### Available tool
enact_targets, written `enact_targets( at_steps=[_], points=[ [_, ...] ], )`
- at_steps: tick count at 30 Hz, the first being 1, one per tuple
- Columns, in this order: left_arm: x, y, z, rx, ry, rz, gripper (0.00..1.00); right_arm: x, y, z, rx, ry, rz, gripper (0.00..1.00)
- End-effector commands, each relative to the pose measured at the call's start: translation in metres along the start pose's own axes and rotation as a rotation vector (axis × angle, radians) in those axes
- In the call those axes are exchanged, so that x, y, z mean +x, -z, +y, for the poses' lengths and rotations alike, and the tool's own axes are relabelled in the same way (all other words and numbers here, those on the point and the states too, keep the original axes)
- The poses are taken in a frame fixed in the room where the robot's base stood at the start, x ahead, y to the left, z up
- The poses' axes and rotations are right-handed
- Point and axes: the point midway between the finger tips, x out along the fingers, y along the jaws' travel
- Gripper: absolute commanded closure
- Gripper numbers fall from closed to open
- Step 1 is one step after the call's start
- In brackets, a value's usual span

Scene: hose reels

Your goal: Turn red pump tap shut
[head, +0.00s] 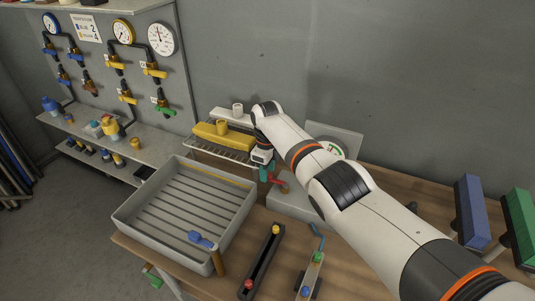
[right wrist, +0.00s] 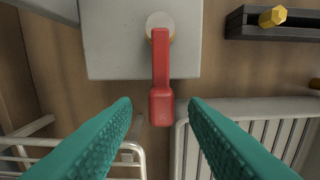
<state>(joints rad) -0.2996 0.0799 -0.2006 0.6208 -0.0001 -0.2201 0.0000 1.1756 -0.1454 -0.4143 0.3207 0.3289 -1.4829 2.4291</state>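The red pump tap is a red lever handle (right wrist: 161,75) on a brass stem with a round pale cap, mounted on a pale grey block (right wrist: 105,62). In the right wrist view the lever runs from the cap down towards my fingers. In the head view the red tap (head: 278,181) shows small, just beside my right gripper (head: 265,172). My right gripper, with teal ridged fingers, is open; the lever's wide end lies in the gap between its fingertips (right wrist: 160,108). I see no clear contact with either finger. My left gripper is not in view.
A grey slatted tray (head: 120,217) stands left on the wooden bench, with a blue-handled valve at its front corner. A wire rack with a yellow block (head: 224,135) is behind. Dark rails with coloured knobs (head: 262,262) lie in front. A gauge (head: 336,150) stands behind my right arm.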

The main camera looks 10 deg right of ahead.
Motion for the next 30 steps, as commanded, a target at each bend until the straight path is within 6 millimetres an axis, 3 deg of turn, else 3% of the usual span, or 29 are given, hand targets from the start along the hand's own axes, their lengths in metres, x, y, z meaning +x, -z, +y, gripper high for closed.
enact_targets(
  at_steps=[2,5,15,21,30],
  points=[
    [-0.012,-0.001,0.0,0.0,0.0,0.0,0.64,-0.019,0.0,0.001,0.0,-0.003,0.003,0.6],
    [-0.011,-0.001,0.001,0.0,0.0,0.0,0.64,-0.036,0.0,0.001,0.0,-0.004,0.004,0.6],
    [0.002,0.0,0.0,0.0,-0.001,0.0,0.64,-0.095,0.0,0.001,0.002,-0.003,0.003,0.6],
    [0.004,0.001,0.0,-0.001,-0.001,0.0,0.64,-0.108,-0.001,0.001,0.002,-0.002,0.0,0.6],
    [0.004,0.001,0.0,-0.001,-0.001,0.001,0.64,-0.109,-0.001,0.001,0.002,-0.001,0.0,0.6]
  ],
)
